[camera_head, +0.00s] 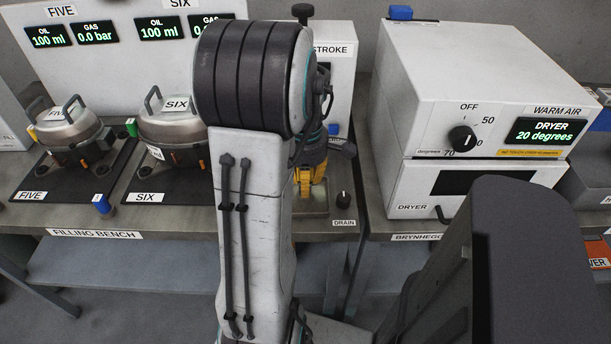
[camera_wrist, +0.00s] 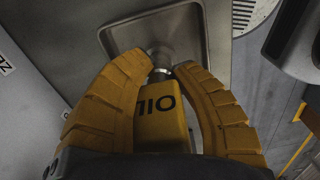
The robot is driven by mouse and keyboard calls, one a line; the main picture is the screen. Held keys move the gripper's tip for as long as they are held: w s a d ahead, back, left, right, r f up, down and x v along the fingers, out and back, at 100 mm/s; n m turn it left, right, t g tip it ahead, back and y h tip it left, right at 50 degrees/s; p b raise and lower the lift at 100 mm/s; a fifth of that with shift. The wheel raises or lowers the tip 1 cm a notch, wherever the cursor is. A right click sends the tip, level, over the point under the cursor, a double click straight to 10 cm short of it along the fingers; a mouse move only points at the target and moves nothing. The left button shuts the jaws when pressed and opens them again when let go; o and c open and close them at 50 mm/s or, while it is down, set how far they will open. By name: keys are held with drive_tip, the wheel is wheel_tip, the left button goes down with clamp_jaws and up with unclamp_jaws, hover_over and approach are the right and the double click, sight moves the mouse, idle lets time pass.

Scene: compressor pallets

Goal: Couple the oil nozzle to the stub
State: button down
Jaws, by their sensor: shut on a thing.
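My gripper (camera_wrist: 161,68) is shut on the yellow oil nozzle (camera_wrist: 163,118), marked OIL, with one yellow finger on each side. A round metal end shows between the fingertips, over a shallow metal tray (camera_wrist: 118,40). I cannot tell whether this metal is only the nozzle's tip or also a stub, nor whether anything touches it. In the head view my gripper (camera_head: 308,178) is partly hidden behind my arm and points down over the tray (camera_head: 316,211). No stub can be picked out for certain.
Compressors FIVE (camera_head: 68,128) and SIX (camera_head: 172,122) stand on dark mats at the left of the filling bench (camera_head: 130,219). The dryer (camera_head: 470,100) stands at the right. A drain knob (camera_head: 343,200) is close beside the tray. A blue-topped piece (camera_head: 102,204) stands at the bench's front edge.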

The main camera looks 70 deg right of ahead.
drive_tip(key=shift+r, duration=0.2)
drive_tip(key=shift+r+p, duration=2.55)
drive_tip(key=shift+r, duration=0.3)
